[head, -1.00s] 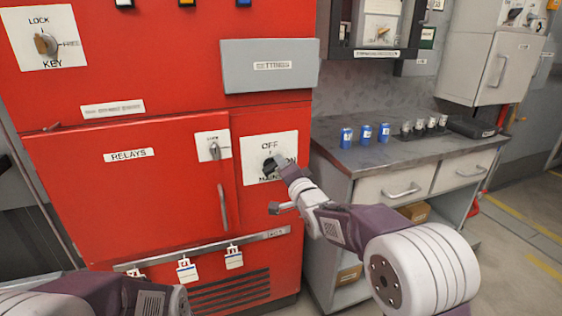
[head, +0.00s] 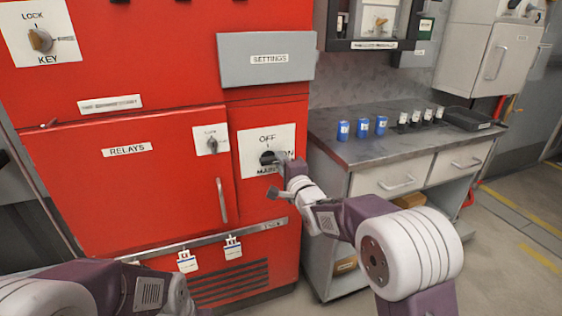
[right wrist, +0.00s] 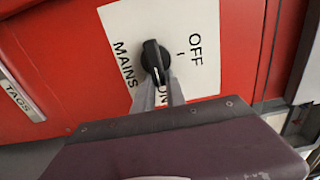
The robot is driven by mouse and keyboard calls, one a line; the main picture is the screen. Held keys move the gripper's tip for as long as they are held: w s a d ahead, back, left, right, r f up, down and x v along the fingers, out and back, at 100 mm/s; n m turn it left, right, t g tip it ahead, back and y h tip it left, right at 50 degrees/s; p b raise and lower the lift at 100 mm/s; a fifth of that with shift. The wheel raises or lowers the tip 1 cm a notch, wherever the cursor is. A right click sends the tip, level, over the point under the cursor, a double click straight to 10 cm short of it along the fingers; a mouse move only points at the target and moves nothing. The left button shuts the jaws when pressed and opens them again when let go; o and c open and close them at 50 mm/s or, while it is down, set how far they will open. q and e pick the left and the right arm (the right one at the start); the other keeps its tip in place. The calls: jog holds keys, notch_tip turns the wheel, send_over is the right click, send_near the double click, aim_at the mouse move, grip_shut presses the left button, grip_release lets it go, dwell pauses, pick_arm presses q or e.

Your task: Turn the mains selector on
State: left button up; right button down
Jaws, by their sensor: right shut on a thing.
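The mains selector is a black knob (head: 267,157) on a white plate (head: 250,140) marked OFF above, ON at the right and MAINS below, on the red cabinet. In the right wrist view the knob (right wrist: 155,60) lies lengthwise, in line with the ON mark and not with the OFF tick. My right gripper (head: 279,161) is at the knob from the right, and its two fingers (right wrist: 158,90) are shut on the knob's ON-side end. The gripper partly hides the ON label in both views. My left arm shows at the lower left, but its fingers are out of view.
The red cabinet has a key switch (head: 40,40), a relays door (head: 120,190) with a small lock (head: 211,143), a grey settings box (head: 266,59) and hanging tags (head: 233,247). At the right, a workbench (head: 350,151) holds blue cans (head: 362,127) and a black tray (head: 468,118).

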jog(key=shift+f, duration=0.1)
jog(key=c, duration=1.4)
grip_release()
jog(key=shift+o, duration=0.2)
jog(key=p+v, duration=0.2)
jog(key=v, duration=0.7)
